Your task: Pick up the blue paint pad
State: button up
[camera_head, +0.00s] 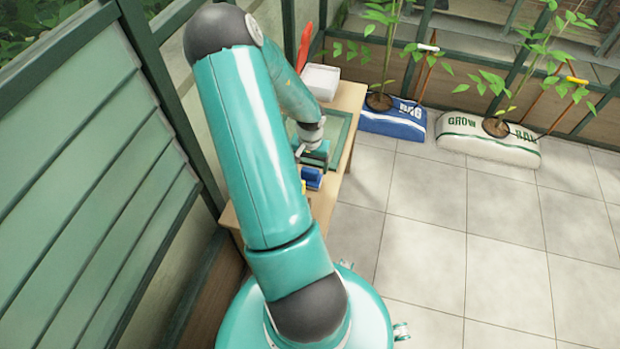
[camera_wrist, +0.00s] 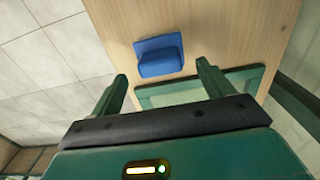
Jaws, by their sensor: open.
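The blue paint pad (camera_wrist: 160,56) lies on the wooden table (camera_wrist: 230,35) in the wrist view, ahead of my gripper and between the lines of its two fingers. My gripper (camera_wrist: 162,78) is open and empty, with its green fingers spread apart and not touching the pad. In the head view the blue pad (camera_head: 311,178) sits near the table's right edge, just below my gripper (camera_head: 318,155), partly hidden by my arm.
A green-framed tray (camera_head: 342,140) lies on the table, and it shows close behind the pad in the wrist view (camera_wrist: 245,76). A white container (camera_head: 321,80) stands at the table's far end. Two grow bags (camera_head: 393,120) with plants lie on the tiled floor (camera_head: 440,220), which is otherwise open.

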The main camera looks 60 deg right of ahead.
aim_at(310, 169)
notch_tip(310, 169, down, 4)
jog(key=c, duration=1.1)
jog(key=shift+r, duration=0.1)
jog(key=shift+r, duration=0.55)
jog(key=s+d+r, duration=0.1)
jog(key=s+r, duration=0.3)
jog(key=s+d+r, duration=0.2)
jog(key=s+r, duration=0.2)
jog(key=s+d+r, duration=0.2)
jog(key=s+r, duration=0.1)
jog(key=s, duration=0.2)
jog(key=shift+d+r, duration=0.1)
jog(key=shift+r, duration=0.3)
